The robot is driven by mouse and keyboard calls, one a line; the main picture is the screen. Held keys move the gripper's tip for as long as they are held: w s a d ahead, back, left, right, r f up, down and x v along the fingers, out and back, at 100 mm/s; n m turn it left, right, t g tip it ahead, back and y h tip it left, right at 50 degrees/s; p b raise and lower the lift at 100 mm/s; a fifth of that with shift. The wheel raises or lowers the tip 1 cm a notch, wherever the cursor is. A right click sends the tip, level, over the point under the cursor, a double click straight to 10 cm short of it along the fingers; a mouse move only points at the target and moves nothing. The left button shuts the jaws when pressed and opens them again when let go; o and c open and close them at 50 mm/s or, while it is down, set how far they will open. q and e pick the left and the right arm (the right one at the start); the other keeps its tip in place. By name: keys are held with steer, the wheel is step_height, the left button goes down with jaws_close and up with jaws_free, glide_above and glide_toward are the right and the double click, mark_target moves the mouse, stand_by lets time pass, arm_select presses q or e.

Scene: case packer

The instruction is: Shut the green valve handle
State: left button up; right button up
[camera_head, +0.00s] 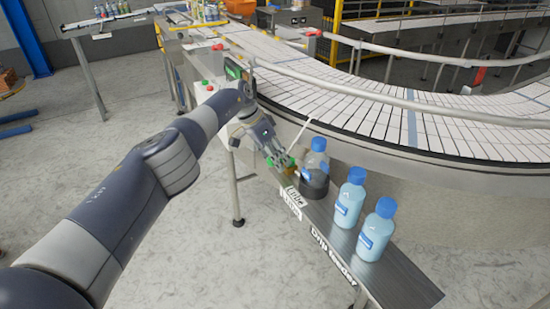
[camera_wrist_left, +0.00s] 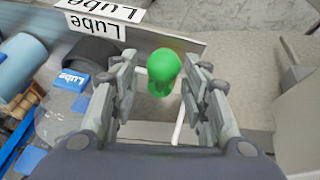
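The green valve handle (camera_wrist_left: 163,72) shows in the left wrist view as a rounded green knob between the two fingers of my left gripper (camera_wrist_left: 160,90). The fingers stand apart, with a gap visible on each side of the knob. In the head view my left gripper (camera_head: 276,160) reaches down over the shelf's far end, and only a bit of the green handle (camera_head: 291,161) shows beside the fingertips. How the handle is turned is hard to tell. My right gripper is not in view.
A dark-based bottle with a blue cap (camera_head: 315,170) stands close right of my left gripper. Two light-blue bottles (camera_head: 350,198) (camera_head: 377,230) stand farther along the shelf (camera_head: 405,283). A "Lube" label (camera_head: 293,198) is on its edge. A curved conveyor (camera_head: 400,115) lies behind.

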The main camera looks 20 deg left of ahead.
arm_select(q)
steer(key=shift+a+r, duration=0.4)
steer(key=shift+r, duration=0.2)
steer(key=v, duration=1)
steer(key=shift+r, duration=0.3)
